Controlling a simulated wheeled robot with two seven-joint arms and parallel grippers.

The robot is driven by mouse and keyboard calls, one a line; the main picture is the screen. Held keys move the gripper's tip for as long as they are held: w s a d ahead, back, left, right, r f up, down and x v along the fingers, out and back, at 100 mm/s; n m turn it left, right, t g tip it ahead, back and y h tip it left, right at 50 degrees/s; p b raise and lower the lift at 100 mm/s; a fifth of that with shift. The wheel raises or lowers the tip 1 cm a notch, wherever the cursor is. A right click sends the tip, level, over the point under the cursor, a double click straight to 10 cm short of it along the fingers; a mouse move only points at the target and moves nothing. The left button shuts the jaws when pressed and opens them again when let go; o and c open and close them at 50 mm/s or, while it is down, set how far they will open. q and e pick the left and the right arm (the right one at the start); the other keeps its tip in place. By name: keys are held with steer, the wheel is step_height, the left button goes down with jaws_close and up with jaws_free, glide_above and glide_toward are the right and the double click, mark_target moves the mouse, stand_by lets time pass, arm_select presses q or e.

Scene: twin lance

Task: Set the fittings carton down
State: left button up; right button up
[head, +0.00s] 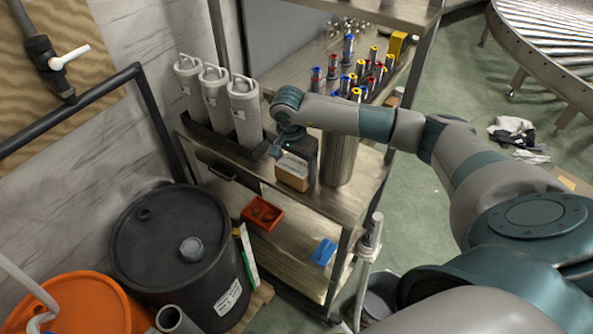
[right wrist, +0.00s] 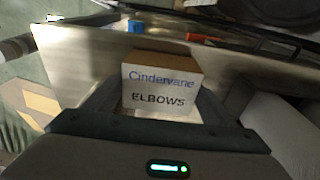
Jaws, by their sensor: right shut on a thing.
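The fittings carton (head: 292,173) is a small brown box with a white label, low over the steel cart shelf (head: 340,200) in the head view. In the right wrist view the carton (right wrist: 160,95) reads "Cindervane ELBOWS". My right gripper (head: 287,153) reaches it from above and behind. In the right wrist view the fingers of this gripper (right wrist: 160,108) are shut on the carton from both sides. I cannot tell whether the carton's underside touches the shelf. My left gripper is not in view.
Grey canisters (head: 245,110) in a dark tray stand left of the carton. A steel cylinder (head: 340,157) stands close on its right. Colour-capped fittings (head: 365,80) stand behind. Red (head: 262,213) and blue (head: 324,252) bins sit lower. A black drum (head: 170,245) stands front left.

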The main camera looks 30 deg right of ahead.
mark_target(296, 162)
step_height(296, 162, up, 6)
steer(key=b, duration=0.3)
steer(key=shift+w+b, duration=0.1)
steer(key=shift+b, duration=0.2)
arm_select(q)
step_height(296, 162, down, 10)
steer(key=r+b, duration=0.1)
steer(key=b, duration=0.4)
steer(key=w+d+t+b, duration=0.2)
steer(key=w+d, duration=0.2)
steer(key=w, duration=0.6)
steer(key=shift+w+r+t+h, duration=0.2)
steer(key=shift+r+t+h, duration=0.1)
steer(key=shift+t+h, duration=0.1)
arm_select(e)
steer(key=w+a, duration=0.3)
steer(key=a, duration=0.6)
steer(key=w+a, duration=0.4)
steer(key=a, duration=0.5)
steer(key=shift+w+r, duration=0.15)
steer(key=shift+w, duration=0.05)
steer(key=shift+a, duration=0.1)
